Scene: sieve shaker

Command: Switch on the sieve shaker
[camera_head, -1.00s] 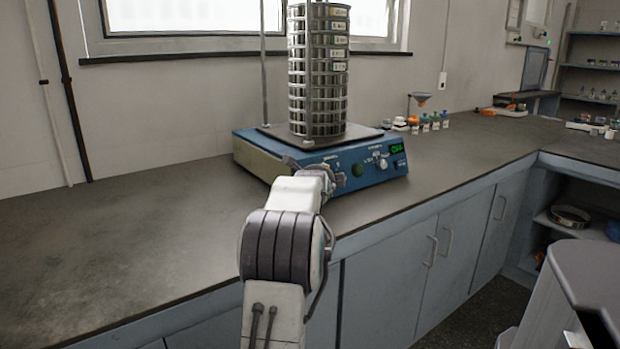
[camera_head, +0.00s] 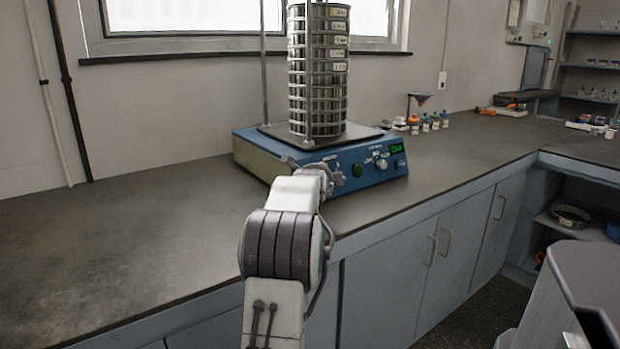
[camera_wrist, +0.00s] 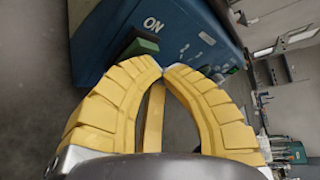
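The sieve shaker has a blue base (camera_head: 330,163) on the bench, with a tall stack of metal sieves (camera_head: 318,85) on top. Contact cannot be told. In the head view my gripper (camera_head: 337,178) is partly hidden by my wrist.
The grey bench top (camera_head: 130,235) is clear left of the shaker. Several small bottles (camera_head: 428,123) and a funnel stand (camera_head: 418,100) stand at the right behind it. Cabinets (camera_head: 445,245) run below the front edge. A wall and window sill are behind.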

